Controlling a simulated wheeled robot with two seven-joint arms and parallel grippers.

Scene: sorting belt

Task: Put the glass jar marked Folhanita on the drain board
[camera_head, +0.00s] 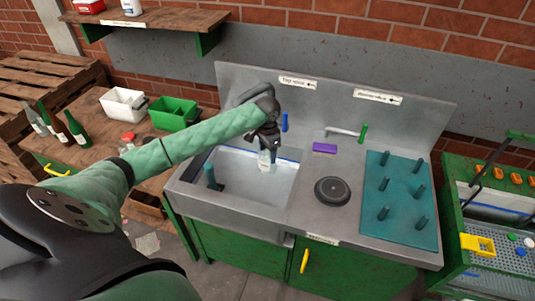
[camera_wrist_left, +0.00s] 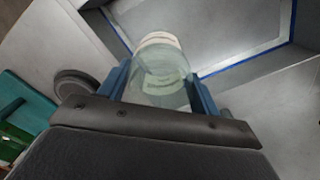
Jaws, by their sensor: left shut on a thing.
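My left gripper (camera_head: 266,143) is over the sink basin (camera_head: 232,198), shut on a clear glass jar (camera_head: 265,163). In the left wrist view the jar (camera_wrist_left: 160,68) sits between the two blue fingers of the gripper (camera_wrist_left: 160,88), with a pale label that I cannot read. The jar hangs above or inside the basin; its exact height I cannot tell. The teal drain board (camera_head: 400,215) with several upright pegs lies on the right of the sink counter. My right gripper does not show.
A dark round disc (camera_head: 332,191) and a purple sponge (camera_head: 325,148) lie between basin and drain board. A faucet (camera_head: 345,132) stands behind them. A dark-teal upright thing (camera_head: 211,177) is at the basin's left. Green bottles (camera_head: 78,130) stand on the wooden table.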

